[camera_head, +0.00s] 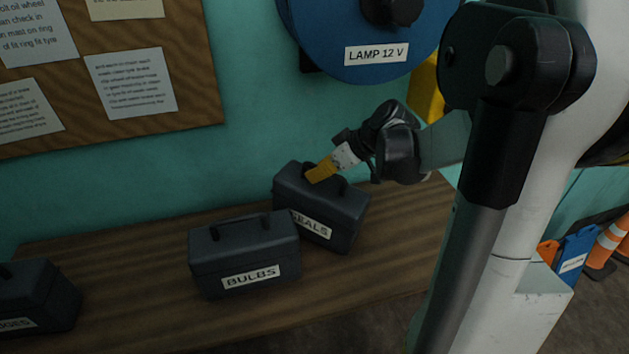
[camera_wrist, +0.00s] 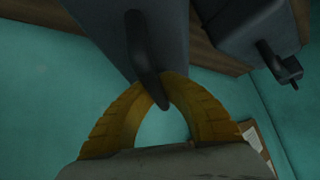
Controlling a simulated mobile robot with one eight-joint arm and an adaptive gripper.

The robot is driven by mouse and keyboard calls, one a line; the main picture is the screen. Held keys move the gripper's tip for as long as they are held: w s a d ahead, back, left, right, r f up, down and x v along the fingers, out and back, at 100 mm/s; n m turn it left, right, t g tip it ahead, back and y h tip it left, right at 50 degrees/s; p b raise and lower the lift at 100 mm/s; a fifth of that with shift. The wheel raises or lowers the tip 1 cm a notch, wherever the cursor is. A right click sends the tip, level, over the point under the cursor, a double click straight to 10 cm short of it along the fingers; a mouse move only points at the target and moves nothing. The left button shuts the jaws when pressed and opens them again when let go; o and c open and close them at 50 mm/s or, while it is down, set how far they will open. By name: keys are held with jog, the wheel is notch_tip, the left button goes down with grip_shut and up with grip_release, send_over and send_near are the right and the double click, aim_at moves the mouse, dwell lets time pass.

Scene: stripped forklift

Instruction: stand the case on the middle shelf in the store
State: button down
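A dark grey case labelled SEALS (camera_head: 346,213) is on the wooden bench, turned at an angle. My gripper (camera_head: 322,174) reaches it from the upper right with yellow fingers. In the wrist view the fingers (camera_wrist: 160,88) close in an arch with their tips against both sides of the case's handle (camera_wrist: 140,50). The case body (camera_wrist: 95,25) fills the top of that view. I cannot see a gap between the case and the bench. A case labelled BULBS (camera_head: 245,262) stands in front and to the left. No store or shelf is in view.
Another dark case (camera_head: 38,295) is at the bench's left end. The bench (camera_head: 130,265) is bare between it and BULBS. A blue reel labelled LAMP 12 V (camera_head: 335,30) hangs on the wall above. A notice board (camera_head: 190,60) is at upper left. Orange-and-white cones (camera_head: 610,240) stand at right.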

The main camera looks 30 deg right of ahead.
jog(key=shift+f, duration=0.7)
jog(key=c, duration=1.6)
grip_release()
